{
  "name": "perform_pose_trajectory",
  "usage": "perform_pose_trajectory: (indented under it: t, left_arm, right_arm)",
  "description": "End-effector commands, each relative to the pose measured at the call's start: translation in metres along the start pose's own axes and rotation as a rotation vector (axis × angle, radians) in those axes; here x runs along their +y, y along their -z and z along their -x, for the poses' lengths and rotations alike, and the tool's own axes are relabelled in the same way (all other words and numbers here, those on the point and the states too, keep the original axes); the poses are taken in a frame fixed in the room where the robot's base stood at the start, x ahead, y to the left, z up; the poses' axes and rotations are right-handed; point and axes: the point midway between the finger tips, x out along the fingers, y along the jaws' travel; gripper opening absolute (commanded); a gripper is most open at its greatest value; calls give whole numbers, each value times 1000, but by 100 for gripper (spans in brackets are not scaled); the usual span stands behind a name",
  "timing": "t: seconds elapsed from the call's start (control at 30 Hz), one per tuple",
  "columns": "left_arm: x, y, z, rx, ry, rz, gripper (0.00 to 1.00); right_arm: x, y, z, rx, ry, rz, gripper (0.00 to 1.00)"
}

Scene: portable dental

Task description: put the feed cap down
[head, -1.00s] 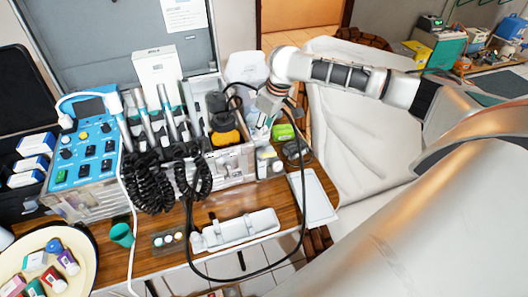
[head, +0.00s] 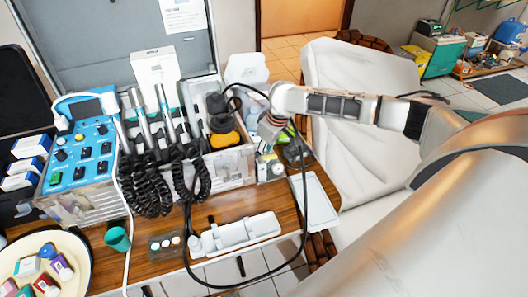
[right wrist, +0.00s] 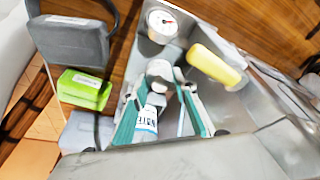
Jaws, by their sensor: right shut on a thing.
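My right gripper (right wrist: 162,84) is shut on a small white, round piece, which looks like the feed cap (right wrist: 159,70), between its teal-lined fingers. Below the cap, between the fingers, is a clear bottle with a white and teal label (right wrist: 147,119); I cannot tell whether cap and bottle touch. In the head view the right gripper (head: 268,130) points down at the right end of the metal dental unit (head: 232,166), and the cap is hidden there. My left gripper is not in view.
A pressure gauge (right wrist: 162,22) and a yellow cylinder (right wrist: 213,66) lie close beyond the gripper. A green box (right wrist: 84,89) and a dark grey block (right wrist: 70,38) are at its left. A black hose loops over the wooden table. A white tray (head: 316,203) lies at the table's right edge.

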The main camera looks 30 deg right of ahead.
Motion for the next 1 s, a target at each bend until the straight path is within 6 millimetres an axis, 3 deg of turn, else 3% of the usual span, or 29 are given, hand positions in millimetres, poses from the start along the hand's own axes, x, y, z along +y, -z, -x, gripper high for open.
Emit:
perform_pose_trajectory:
  t: [0.13,0.17,0.2,0.23,0.63,0.77,1.0]
  left_arm:
    - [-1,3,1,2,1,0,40]
    - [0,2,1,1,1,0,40]
    - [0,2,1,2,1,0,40]
    - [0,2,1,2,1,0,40]
    - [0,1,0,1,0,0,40]
    - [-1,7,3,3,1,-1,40]
    - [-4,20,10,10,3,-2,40]
  right_arm:
    - [0,0,-1,0,1,0,13]
    - [0,0,-2,0,1,0,33]
    - [0,0,-2,0,1,0,43]
    - [0,0,-2,0,1,0,44]
    - [0,0,2,1,-1,1,44]
    - [0,2,21,3,0,1,44]
    - [0,2,71,4,-1,1,44]
